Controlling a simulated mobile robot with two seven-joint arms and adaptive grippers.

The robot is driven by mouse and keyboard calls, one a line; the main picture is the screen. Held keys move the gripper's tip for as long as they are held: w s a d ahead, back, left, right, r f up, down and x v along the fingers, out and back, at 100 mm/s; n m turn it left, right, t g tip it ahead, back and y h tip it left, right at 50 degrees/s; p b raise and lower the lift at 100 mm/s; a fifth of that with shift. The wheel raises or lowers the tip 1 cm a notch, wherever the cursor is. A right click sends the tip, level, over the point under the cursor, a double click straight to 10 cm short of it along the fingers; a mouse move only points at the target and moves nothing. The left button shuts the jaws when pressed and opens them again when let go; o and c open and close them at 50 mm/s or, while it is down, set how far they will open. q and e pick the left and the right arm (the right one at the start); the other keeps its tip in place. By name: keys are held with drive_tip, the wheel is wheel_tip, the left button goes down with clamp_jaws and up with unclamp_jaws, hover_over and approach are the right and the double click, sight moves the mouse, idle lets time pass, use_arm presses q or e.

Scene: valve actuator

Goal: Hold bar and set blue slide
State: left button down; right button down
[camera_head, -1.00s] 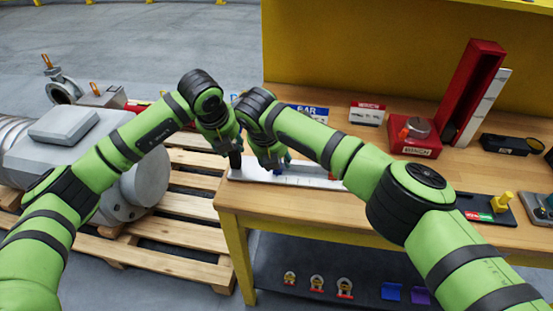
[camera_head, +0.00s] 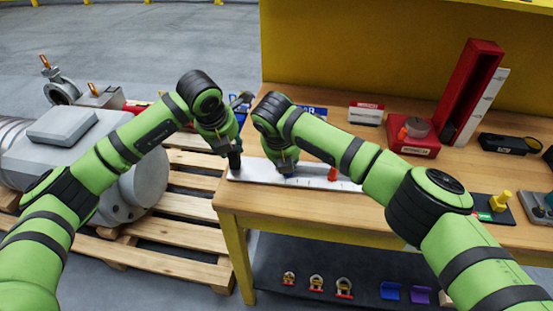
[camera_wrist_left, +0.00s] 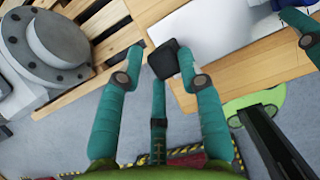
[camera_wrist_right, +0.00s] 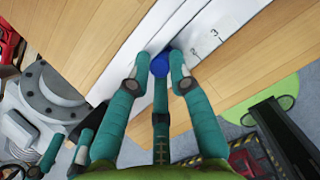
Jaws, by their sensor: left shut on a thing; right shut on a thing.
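The white bar (camera_head: 312,180) lies along the table's left front part, with marks and numbers showing in the right wrist view (camera_wrist_right: 203,46). My left gripper (camera_head: 234,161) is shut on the black block (camera_wrist_left: 163,60) at the bar's left end. My right gripper (camera_head: 287,169) points down over the bar and is shut on the blue slide (camera_wrist_right: 160,64), which shows between its fingertips in the right wrist view. In the head view, the fingers mostly hide the slide.
The wooden table (camera_head: 290,218) has its left edge close to the bar's left end. A red base with a dish (camera_head: 414,140), a tall red holder (camera_head: 470,90) and a yellow knob (camera_head: 499,201) stand to the right. A pallet with a grey machine is at the left.

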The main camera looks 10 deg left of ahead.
use_arm(q)
drive_tip(key=shift+w+a+r, duration=0.15)
drive_tip(key=shift+w+r, duration=0.05)
drive_tip(key=shift+r, duration=0.05)
use_arm(e)
drive_tip(key=shift+s+d+f, duration=0.1)
drive_tip(key=shift+d, duration=1.35)
drive_tip(key=shift+a, duration=0.1)
drive_tip(key=c, duration=1.2)
unclamp_jaws()
drive_tip(key=shift+o, duration=0.2)
drive_tip(key=shift+a+r, duration=0.1)
drive_tip(key=shift+r, duration=0.45)
use_arm(q)
drive_tip(key=shift+s+f, duration=0.1)
use_arm(e)
drive_tip(key=d+v, duration=0.1)
drive_tip(key=v, duration=0.9)
drive_tip(key=shift+s+a+r, duration=0.3)
drive_tip(key=shift+a+r, duration=0.1)
drive_tip(key=shift+a, duration=0.05)
